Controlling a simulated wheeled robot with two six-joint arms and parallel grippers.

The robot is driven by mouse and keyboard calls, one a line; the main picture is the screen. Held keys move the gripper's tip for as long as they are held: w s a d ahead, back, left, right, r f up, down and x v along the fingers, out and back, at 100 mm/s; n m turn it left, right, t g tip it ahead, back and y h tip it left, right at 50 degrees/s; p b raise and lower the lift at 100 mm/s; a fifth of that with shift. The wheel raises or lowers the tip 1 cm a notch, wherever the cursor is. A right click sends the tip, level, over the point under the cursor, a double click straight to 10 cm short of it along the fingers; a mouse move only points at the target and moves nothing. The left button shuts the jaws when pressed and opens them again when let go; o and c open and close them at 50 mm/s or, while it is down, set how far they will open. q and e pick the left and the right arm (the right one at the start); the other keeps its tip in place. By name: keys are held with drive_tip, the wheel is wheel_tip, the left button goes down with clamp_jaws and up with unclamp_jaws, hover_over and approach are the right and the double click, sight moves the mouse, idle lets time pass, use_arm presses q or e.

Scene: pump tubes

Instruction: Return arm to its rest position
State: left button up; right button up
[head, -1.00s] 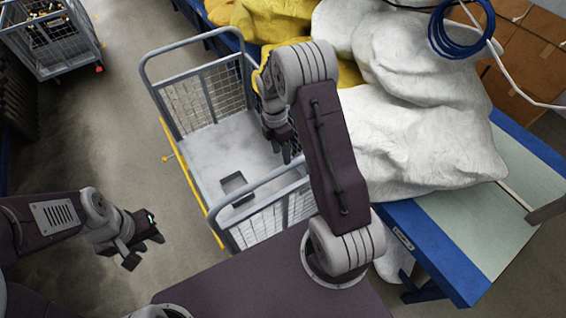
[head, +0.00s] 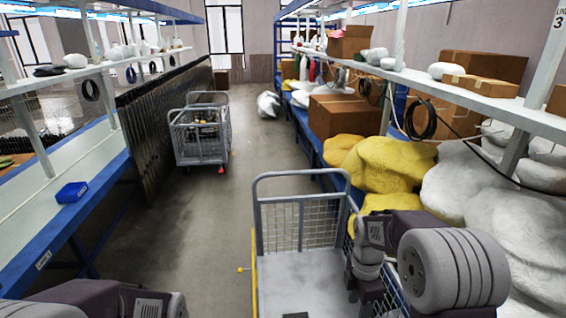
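My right arm comes in at the lower right and bends over the side of the grey wire-mesh cart (head: 285,275). The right gripper (head: 373,296) points down inside the cart's right side, and its fingertips are cut off or hidden at the bottom edge. I cannot tell whether it is open or shut, and no held object shows. Only part of my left arm shows at the bottom left; its gripper is out of view. A small dark patch or item (head: 296,315) on the cart floor is cut off by the bottom edge.
Yellow sacks (head: 385,163) and white sacks (head: 465,180) fill the right bench beside the cart. A second cart (head: 200,138) stands further back. The grey floor aisle (head: 215,215) between is clear.

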drive_tip(key=s+a+f+m+t, duration=0.2)
drive_tip(key=s+m, duration=0.9)
drive_tip(key=m, duration=0.8)
drive_tip(key=shift+s+a+f+b, duration=0.3)
drive_tip(key=shift+s+a+f, duration=0.1)
drive_tip(key=shift+a+f, duration=0.25)
drive_tip(key=shift+s+r, duration=0.1)
